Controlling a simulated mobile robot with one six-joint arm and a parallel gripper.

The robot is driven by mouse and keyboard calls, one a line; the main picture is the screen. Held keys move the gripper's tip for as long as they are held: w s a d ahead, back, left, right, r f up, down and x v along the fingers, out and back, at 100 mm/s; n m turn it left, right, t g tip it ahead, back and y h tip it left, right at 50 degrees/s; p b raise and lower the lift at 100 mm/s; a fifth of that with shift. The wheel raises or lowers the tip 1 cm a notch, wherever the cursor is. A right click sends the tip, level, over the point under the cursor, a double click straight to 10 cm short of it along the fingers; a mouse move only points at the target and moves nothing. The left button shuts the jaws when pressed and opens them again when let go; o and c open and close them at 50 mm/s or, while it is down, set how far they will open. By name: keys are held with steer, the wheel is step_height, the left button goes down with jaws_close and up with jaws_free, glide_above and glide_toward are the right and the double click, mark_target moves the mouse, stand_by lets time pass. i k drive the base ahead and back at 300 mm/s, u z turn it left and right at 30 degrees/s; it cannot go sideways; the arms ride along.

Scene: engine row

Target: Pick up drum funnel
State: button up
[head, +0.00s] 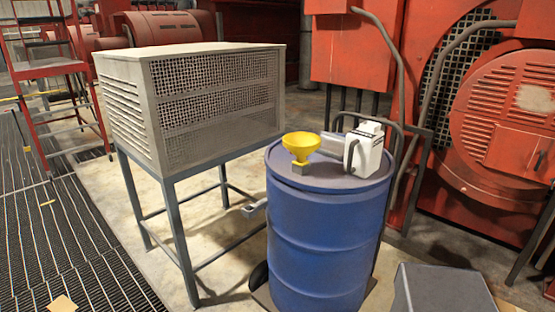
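The yellow funnel (301,143) is on top of the blue drum (324,240), near the left part of its lid in the head view. It sits wide mouth up, with its lower end at a small grey-brown block (300,169). I cannot tell whether it rests on the block or in it. A white jug (364,150) with a dark handle stands to its right on the same lid, and a grey object (328,144) lies partly hidden behind the funnel. My gripper is not in view.
A grey vented cabinet (210,95) on a tall leg frame stands close left of the drum. Red machinery (510,110) and bent pipes stand behind and right. A grey box-like shape (440,290) is at the lower right. Grated floor (70,240) lies open at left.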

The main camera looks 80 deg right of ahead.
mark_target(301, 144)
steer(key=z, duration=0.55)
steer(key=k, duration=0.15)
steer(key=u, duration=1.9)
steer(key=k, duration=2.55)
steer(key=z, duration=0.2)
